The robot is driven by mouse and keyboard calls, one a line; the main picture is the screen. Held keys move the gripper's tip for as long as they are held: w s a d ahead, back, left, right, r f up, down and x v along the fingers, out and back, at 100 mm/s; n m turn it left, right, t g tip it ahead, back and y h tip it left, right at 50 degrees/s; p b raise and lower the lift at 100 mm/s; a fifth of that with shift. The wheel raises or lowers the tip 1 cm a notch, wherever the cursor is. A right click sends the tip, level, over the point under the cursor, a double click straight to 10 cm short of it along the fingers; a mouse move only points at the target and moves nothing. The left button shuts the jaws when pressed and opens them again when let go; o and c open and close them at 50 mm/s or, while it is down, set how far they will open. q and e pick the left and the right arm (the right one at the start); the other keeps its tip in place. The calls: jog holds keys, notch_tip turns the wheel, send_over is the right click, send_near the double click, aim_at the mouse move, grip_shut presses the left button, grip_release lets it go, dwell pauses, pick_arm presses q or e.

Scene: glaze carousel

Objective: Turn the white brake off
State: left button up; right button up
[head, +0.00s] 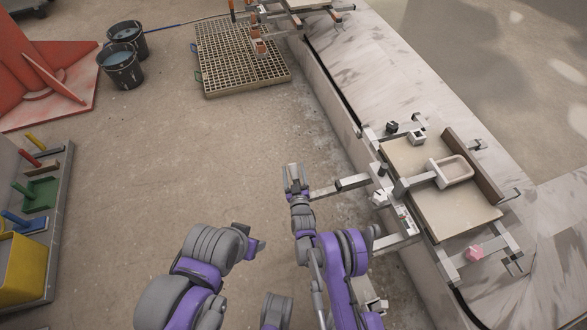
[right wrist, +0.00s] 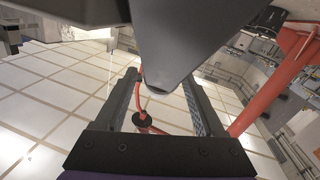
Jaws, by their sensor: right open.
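A small white block (head: 418,137) sits on the far side of the metal frame at right. Another white piece (head: 380,198) is on the frame's near side. I cannot tell for sure which of them is the white brake. My right gripper (head: 296,174) is open and empty, above the floor to the left of the frame and clear of both white pieces. In the right wrist view its two fingers stand apart with nothing gripped between them.
The frame carries a beige board (head: 461,213) with a looped handle (head: 450,171), a black knob (head: 392,127) and a pink knob (head: 474,253). Metal bars (head: 340,187) stick out leftward near my right gripper. A floor grate (head: 240,70) and buckets (head: 120,66) stand farther off. The middle floor is clear.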

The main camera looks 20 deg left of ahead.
grip_shut()
dwell(1.3)
